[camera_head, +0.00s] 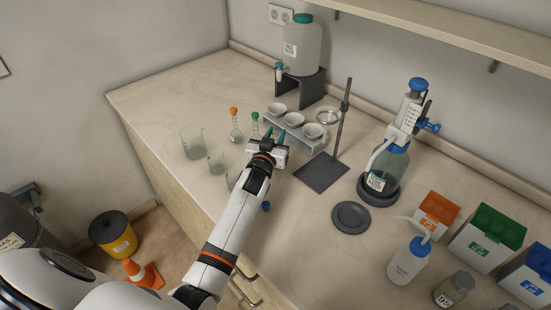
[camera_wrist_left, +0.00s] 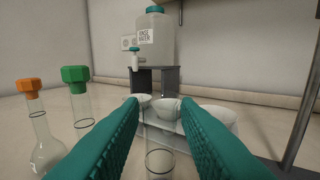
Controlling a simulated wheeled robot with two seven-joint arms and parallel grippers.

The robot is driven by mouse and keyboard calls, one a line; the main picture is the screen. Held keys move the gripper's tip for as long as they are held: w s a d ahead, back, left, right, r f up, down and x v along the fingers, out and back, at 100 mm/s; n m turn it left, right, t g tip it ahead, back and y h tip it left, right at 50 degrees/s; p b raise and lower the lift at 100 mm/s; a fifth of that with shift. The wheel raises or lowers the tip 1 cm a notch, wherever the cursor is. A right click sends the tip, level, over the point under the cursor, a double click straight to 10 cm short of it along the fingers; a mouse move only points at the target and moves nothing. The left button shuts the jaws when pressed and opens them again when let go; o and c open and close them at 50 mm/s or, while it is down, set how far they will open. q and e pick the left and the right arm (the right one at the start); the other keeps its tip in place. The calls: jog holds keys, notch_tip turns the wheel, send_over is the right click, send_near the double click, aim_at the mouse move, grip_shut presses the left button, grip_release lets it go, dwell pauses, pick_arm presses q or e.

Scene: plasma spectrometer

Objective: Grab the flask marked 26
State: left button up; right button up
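Two stoppered flasks stand on the bench: one with an orange stopper (camera_head: 236,132), also in the left wrist view (camera_wrist_left: 42,132), and one with a green stopper (camera_head: 256,128), also in the wrist view (camera_wrist_left: 79,100). No number 26 is legible on either. My left gripper (camera_head: 268,140) is open, just right of the green-stoppered flask and in front of the rack. In the wrist view its teal fingers are apart, with a clear glass neck (camera_wrist_left: 160,160) showing between them; its lower part is out of frame. I cannot tell contact. My right gripper is not in view.
A rack with white bowls (camera_head: 296,132) is beyond the gripper, with a stand (camera_head: 322,172) to its right. Beakers (camera_head: 192,144) stand at left. A blue-topped dispenser bottle (camera_head: 388,168), wash bottle (camera_head: 408,262) and boxes are at right. The left bench corner is clear.

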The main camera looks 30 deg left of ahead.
pick_arm(q)
grip_shut()
